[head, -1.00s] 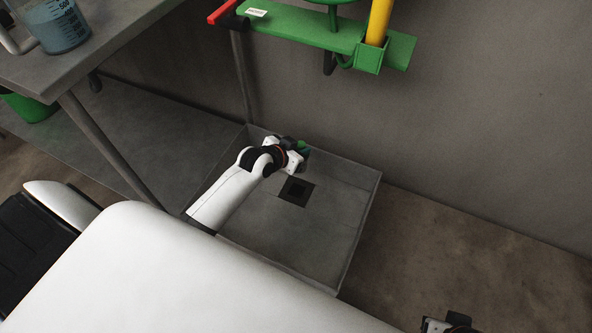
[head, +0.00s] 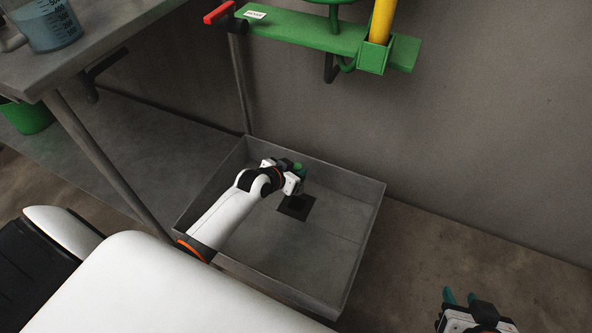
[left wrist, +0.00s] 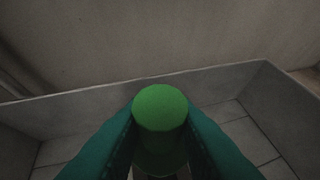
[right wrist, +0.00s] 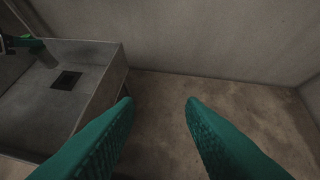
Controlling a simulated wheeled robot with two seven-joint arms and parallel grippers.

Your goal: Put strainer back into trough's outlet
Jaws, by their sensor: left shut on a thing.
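The grey metal trough (head: 350,240) stands on the floor against the wall. Its outlet is a dark square (head: 297,207) in the trough's floor, and it also shows in the right wrist view (right wrist: 66,80). My left gripper (head: 299,178) is inside the trough, close above the outlet's far edge in the picture. It is shut on a green round-topped grip (left wrist: 160,108), which I take for the strainer's. The strainer's lower end is hidden in the left wrist view. My right gripper (right wrist: 158,103) is open and empty, right of the trough.
A grey table (head: 95,50) with a jug (head: 45,25) stands at left, a green bucket (head: 28,117) below. Floor at right is clear.

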